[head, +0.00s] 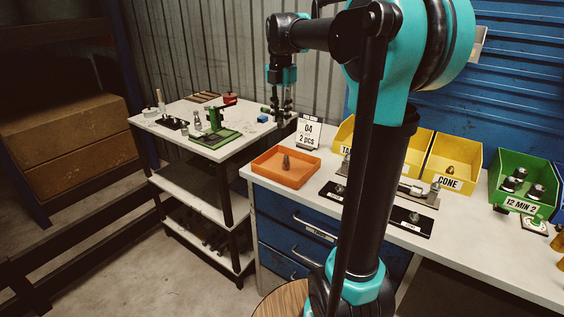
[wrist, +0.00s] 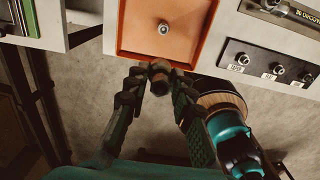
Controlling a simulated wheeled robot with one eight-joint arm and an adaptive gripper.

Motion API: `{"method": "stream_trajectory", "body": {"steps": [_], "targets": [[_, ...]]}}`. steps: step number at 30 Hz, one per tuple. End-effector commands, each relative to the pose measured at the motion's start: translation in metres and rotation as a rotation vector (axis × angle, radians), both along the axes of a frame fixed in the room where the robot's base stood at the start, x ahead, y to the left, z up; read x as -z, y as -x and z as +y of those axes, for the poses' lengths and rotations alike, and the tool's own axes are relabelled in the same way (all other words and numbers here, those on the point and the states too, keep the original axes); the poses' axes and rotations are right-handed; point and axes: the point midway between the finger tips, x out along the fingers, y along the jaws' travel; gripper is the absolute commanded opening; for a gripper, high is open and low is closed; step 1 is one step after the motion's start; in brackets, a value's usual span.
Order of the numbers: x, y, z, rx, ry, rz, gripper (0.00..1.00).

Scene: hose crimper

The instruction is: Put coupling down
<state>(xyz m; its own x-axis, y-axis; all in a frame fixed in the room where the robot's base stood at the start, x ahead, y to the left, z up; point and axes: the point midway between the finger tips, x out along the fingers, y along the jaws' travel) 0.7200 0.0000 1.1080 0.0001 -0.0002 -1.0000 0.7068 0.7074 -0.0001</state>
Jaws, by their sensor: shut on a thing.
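My gripper (head: 282,112) hangs in the air at the end of the arm, above the far side of the orange tray in the head view. In the wrist view my gripper (wrist: 157,88) has its two fingers closed on a dark, round-ended coupling (wrist: 158,73). In the head view the held coupling is too small and dark to make out. The orange tray (head: 295,183) sits on the workbench's left end. It also shows in the wrist view (wrist: 122,32), beyond the fingertips. One metal fitting (head: 286,164) stands upright in it, also in the wrist view (wrist: 163,28).
A card reading "04 2 pcs" (head: 308,133) stands behind the tray. Black holders (head: 409,222) and yellow bins (head: 455,165) are to its right, a green bin (head: 522,183) farther right. A white side table (head: 180,143) with a green device stands left, across a gap.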

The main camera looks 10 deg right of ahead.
Motion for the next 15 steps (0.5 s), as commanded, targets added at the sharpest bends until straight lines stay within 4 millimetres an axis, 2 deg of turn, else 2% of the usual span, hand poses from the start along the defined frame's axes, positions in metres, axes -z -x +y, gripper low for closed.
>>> {"method": "stream_trajectory", "body": {"steps": [9, 15], "targets": [[0.079, 0.0, 0.0, 0.0, 0.0, 0.0, 0.0], [0.121, 0.0, 0.0, 0.001, 0.0, 0.0, 0.0]]}}
